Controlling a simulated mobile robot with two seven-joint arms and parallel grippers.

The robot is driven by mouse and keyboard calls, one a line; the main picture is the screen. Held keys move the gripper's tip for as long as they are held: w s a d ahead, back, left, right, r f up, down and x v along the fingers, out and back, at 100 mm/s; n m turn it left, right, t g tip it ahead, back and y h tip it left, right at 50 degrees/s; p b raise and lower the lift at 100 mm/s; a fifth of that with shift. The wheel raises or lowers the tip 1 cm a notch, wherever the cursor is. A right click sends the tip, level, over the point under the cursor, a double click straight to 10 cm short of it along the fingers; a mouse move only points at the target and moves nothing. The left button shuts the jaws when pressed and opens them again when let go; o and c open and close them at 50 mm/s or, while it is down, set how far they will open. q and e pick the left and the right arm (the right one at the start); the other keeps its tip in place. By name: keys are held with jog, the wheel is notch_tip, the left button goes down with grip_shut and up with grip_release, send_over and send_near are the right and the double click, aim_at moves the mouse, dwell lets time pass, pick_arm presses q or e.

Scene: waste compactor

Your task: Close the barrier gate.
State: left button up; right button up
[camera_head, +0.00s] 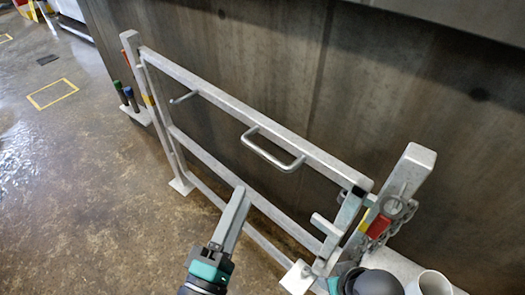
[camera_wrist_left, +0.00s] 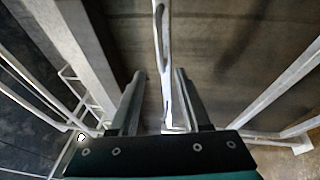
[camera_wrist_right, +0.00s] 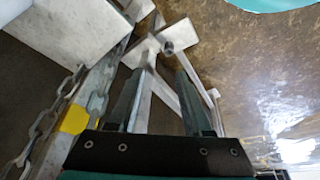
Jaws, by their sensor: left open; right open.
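The barrier gate (camera_head: 225,100) is a pale metal frame with a U-shaped handle (camera_head: 275,155) on its top rail. It spans from the left post (camera_head: 131,45) to beside the right post (camera_head: 408,178); I cannot tell whether its end is latched. My left gripper (camera_head: 241,192) is in front of the gate's lower part, below the handle. In the left wrist view its jaws (camera_wrist_left: 160,80) are open, with a pale bar (camera_wrist_left: 160,45) in line between them. In the right wrist view my right gripper (camera_wrist_right: 156,75) is open, close to pale metal bars (camera_wrist_right: 150,48).
A chain (camera_head: 378,225) and a red tag (camera_head: 379,226) hang by the right post. A dark wall (camera_head: 250,35) stands behind the gate. A white pipe (camera_head: 433,283) stands at the lower right. Wet brown floor (camera_head: 80,190) lies open at the left.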

aim_at(263, 150)
pick_arm(q)
jog(key=x, duration=1.1)
jog(key=shift+w+d, duration=0.2)
jog(key=shift+w, duration=0.2)
grip_shut()
dwell(0.9)
